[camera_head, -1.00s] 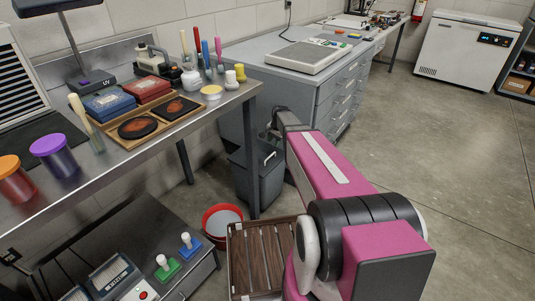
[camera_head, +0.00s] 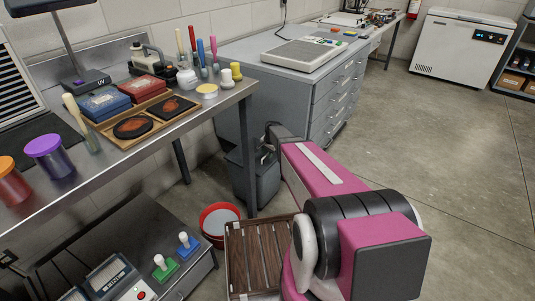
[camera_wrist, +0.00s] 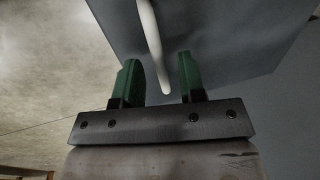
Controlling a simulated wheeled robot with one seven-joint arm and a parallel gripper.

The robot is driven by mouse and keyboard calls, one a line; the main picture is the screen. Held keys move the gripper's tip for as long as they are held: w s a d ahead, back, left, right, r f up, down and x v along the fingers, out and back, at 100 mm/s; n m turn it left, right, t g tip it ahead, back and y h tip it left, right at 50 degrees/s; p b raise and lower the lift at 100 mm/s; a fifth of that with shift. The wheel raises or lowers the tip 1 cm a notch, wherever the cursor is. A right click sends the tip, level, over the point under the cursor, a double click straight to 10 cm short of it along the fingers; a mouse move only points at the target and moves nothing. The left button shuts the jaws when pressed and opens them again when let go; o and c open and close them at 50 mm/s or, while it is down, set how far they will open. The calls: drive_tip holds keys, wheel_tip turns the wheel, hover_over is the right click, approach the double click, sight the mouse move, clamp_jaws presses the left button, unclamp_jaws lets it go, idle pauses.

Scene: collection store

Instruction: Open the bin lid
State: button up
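The dark grey bin (camera_head: 262,182) stands on the floor in the head view, between the steel table's leg and the grey drawer cabinet. My arm covers much of its top, and the lid's state cannot be told there. In the wrist view my gripper (camera_wrist: 160,78) is open, its two green fingers apart. A white bar-like handle (camera_wrist: 151,38) runs into the gap between them, with space visible on both sides. A blue-grey panel (camera_wrist: 215,35), seemingly part of the bin, lies behind it.
The steel table (camera_head: 205,118) with jars, boxes and a tray is left of the bin. The drawer cabinet (camera_head: 335,105) stands behind and right. A red bucket (camera_head: 218,222) is on the floor in front. Open floor (camera_head: 440,160) lies to the right.

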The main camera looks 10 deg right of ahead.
clamp_jaws()
